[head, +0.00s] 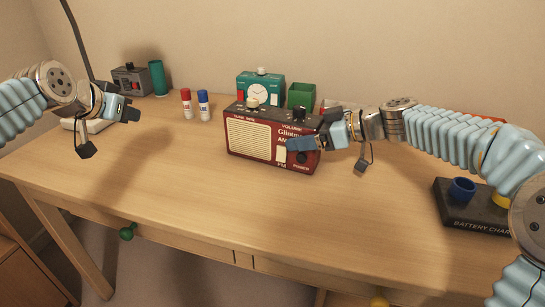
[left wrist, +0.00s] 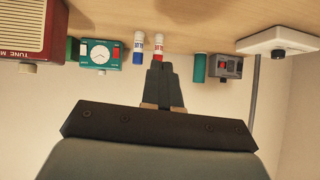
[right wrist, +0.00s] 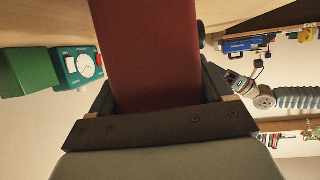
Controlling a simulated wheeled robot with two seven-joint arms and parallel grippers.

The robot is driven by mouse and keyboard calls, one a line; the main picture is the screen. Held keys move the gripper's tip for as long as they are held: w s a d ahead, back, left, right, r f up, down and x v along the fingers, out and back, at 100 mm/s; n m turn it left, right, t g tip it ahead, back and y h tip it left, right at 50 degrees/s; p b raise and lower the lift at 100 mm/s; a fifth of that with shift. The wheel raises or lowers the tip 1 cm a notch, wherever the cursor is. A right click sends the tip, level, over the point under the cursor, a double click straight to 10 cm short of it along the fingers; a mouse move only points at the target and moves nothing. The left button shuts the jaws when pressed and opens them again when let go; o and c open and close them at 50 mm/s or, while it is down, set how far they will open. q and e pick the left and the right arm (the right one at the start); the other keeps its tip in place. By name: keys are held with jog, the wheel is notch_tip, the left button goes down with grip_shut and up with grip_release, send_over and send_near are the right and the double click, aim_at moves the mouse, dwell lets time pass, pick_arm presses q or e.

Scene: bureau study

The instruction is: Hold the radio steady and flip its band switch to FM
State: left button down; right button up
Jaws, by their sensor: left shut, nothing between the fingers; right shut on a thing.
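The red radio (head: 238,154) stands upright on the desk, with a cream speaker grille, a dial, top knobs and lettering on its front. My right gripper (head: 302,144) is shut on the radio's right end, and its red body fills the space between the fingers in the right wrist view (right wrist: 150,50). My left gripper (head: 132,114) is shut and empty, in the air over the left side of the desk, well apart from the radio.
Behind the radio stand a teal clock (head: 258,92) and a green box (head: 301,96). Red (head: 186,104) and blue (head: 204,104) capped tubes, a green cylinder (head: 158,78) and a grey device (head: 130,80) stand at back left. A battery charger (head: 470,208) lies at right. The desk front (head: 170,190) is clear.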

aim_at(281, 154)
pick_arm(q)
jog(key=s+d+m+g+h, duration=0.2)
jog(key=s+d+m, duration=0.3)
jog(key=d+m, duration=0.4)
jog(key=s+d+m+g+h, duration=0.2)
jog(key=s+d+m+g, duration=0.3)
jog(key=d+m, duration=0.4)
jog(key=d, duration=0.6)
jog(key=shift+s+d+f+m, duration=0.25)
jog(key=shift+s+f+m, duration=0.05)
jog(key=x, duration=0.9)
jog(key=shift+s+d+f, duration=0.1)
jog(key=shift+d+f, duration=0.05)
jog(key=shift+f, duration=0.05)
jog(key=w, duration=0.1)
jog(key=w+d, duration=0.1)
jog(key=w+f, duration=0.1)
jog(key=shift+d, duration=0.3)
jog(key=shift+w+d, duration=0.2)
jog(key=shift+w, duration=0.25)
